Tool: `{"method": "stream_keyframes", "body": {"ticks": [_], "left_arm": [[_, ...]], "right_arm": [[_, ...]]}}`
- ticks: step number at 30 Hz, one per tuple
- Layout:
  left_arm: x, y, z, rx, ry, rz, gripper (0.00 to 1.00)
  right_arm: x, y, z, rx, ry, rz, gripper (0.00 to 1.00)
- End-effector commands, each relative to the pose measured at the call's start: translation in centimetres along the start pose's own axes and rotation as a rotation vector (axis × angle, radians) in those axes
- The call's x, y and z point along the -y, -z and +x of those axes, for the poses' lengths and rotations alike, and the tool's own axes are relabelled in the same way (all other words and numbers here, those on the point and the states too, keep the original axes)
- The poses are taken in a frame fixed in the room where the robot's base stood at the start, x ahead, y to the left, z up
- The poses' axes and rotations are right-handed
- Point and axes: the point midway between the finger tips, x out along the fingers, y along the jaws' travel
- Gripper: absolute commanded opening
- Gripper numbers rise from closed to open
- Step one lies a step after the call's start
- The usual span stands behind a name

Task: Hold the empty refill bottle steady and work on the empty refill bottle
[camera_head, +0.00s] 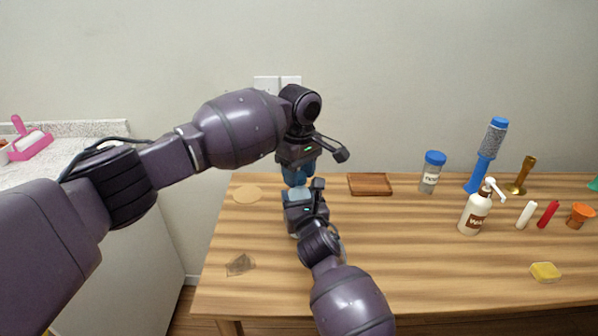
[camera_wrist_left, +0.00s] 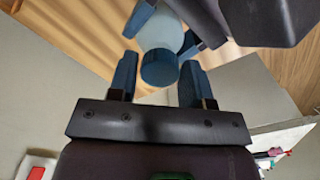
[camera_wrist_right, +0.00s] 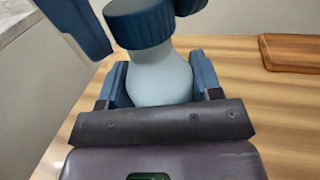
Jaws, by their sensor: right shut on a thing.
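The refill bottle (camera_wrist_right: 160,75) is pale grey-blue and stands upright in the right wrist view, with a dark blue ribbed cap (camera_wrist_right: 140,22) on its neck. My right gripper (camera_wrist_right: 160,85) is shut on the bottle's body, one finger on each side. My left gripper (camera_wrist_left: 158,68) is above the bottle and open, its blue fingers on either side of the cap (camera_wrist_left: 159,67), with gaps visible between fingers and cap. In the head view both grippers meet at the left part of the table, left one above right, and they mostly hide the bottle.
A glassy square (camera_head: 240,265) lies front left. The middle front is clear.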

Motion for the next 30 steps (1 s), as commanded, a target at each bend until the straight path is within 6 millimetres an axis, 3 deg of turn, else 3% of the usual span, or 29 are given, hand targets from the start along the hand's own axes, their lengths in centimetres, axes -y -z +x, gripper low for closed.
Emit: {"method": "stream_keyframes", "body": {"ticks": [1, 7, 14, 30], "left_arm": [[0.0, -0.01, 0.0, 0.0, 0.0, 0.0, 0.37], [0.0, -0.01, -0.01, 0.0, 0.0, 0.0, 0.09], [-0.01, -0.03, 0.0, 0.001, -0.001, 0.071, 0.09], [0.02, -0.01, 0.07, 0.002, 0.0, 0.809, 0.09]], "right_arm": [[0.0, 0.01, 0.0, 0.0, 0.0, 0.0, 0.0], [0.0, 0.0, 0.0, 0.0, 0.0, 0.0, 0.0], [0.0, 0.01, 0.0, 0.0, 0.0, 0.0, 0.0], [0.01, 0.0, 0.0, 0.0, 0.0, 0.0, 0.0]]}}
